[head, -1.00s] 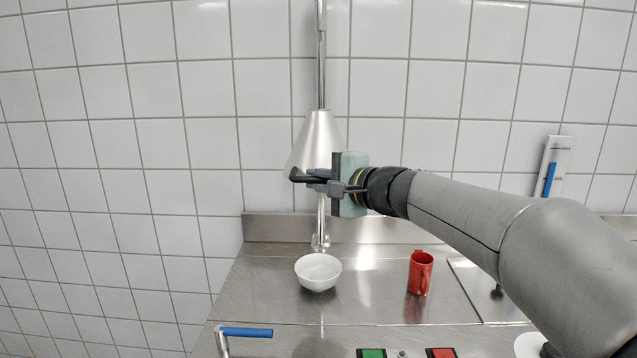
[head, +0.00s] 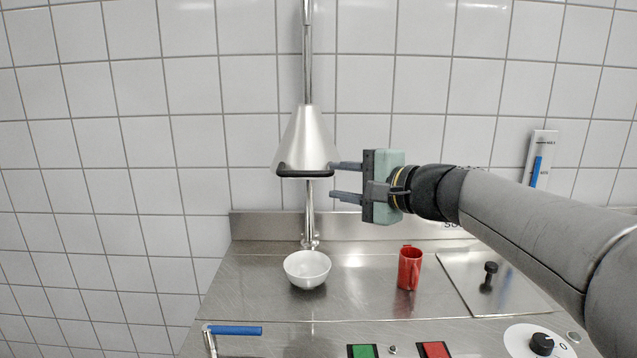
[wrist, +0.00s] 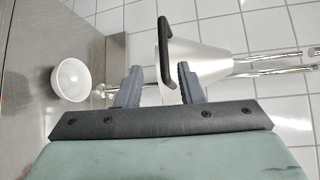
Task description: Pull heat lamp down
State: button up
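The heat lamp (head: 306,140) is a silver cone on a vertical pole above the steel counter, in front of the tiled wall. A black bar handle (head: 305,173) runs across the front of its lower rim. My gripper (head: 331,181) is open and empty, just right of the handle in the head view. Its two fingers are spread one above the other, the upper about level with the handle. In the wrist view, the handle (wrist: 165,50) and lamp (wrist: 205,60) lie beyond the open gripper (wrist: 158,68), with a gap visible between the fingertips.
A white bowl (head: 307,269) stands on the counter below the lamp. A red mug (head: 409,268) is to its right, near a steel lid (head: 495,278) with a black knob. A blue lever (head: 235,330), green and red switches (head: 362,351) and a dial (head: 541,345) line the front.

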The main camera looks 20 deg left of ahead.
jog(key=v, duration=0.8)
jog(key=shift+b, duration=0.3)
jog(key=shift+s+d, duration=0.1)
jog(key=s+d+f+n+g+h+p, duration=0.25)
jog(key=s+f+h, duration=0.2)
jog(key=f, duration=0.45)
jog(key=s+d+f+n+g+h+p, duration=0.1)
jog(key=s+d+f+g+h+p, duration=0.15)
jog(key=s+d+f, duration=0.4)
jog(key=s+d+f+n+g+h+p, duration=0.2)
jog(key=s+d+f+n+h, duration=0.2)
jog(key=s+d+f+h, duration=0.3)
jog(key=s+d+f, duration=0.2)
jog(key=s+f, duration=0.1)
jog(key=f, duration=0.2)
jog(key=shift+s+f+p, duration=0.25)
jog(key=shift+s+p, duration=0.1)
